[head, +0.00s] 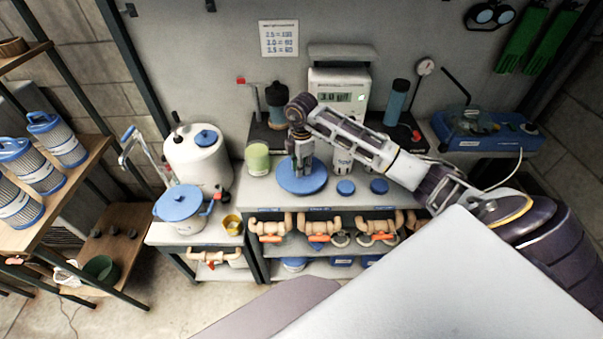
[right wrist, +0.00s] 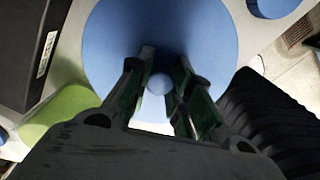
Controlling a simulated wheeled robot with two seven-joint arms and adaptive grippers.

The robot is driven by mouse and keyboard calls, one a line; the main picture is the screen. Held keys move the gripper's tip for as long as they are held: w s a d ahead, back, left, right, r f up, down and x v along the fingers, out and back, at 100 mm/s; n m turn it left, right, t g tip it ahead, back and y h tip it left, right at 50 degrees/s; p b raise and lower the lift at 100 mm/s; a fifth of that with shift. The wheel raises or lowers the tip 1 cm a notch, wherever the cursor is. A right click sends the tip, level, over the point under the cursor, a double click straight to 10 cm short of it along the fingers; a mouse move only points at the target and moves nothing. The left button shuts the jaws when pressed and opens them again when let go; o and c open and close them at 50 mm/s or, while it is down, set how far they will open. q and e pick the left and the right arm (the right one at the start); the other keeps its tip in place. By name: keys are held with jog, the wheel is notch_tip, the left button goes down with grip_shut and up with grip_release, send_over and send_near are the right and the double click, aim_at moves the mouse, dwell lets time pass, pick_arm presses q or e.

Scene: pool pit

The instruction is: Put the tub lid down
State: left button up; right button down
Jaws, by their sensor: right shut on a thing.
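The tub lid (head: 302,181) is a round blue disc over the middle of the white bench top, just right of a pale green tub (head: 258,160). My right gripper (head: 301,170) reaches down onto it from above. In the right wrist view the lid (right wrist: 115,45) fills the upper middle, and the fingers (right wrist: 160,88) are shut on its small round knob (right wrist: 160,83). The lid looks flat and at or close to the bench surface; I cannot tell whether it touches. My left gripper is not in view.
Two small blue caps (head: 346,187) (head: 379,186) lie right of the lid. A white meter (head: 340,92) and dark bottles stand behind. A white bucket with a blue lid (head: 180,203) stands lower left. Pipes with orange valves (head: 320,227) run below the bench edge.

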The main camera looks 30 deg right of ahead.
jog(key=shift+f, duration=1.7)
jog(key=shift+f, duration=0.15)
jog(key=c, duration=1.3)
grip_release()
jog(key=shift+r, duration=0.3)
notch_tip(320, 180, up, 12)
jog(key=shift+f+b, duration=0.1)
jog(key=shift+b, duration=0.6)
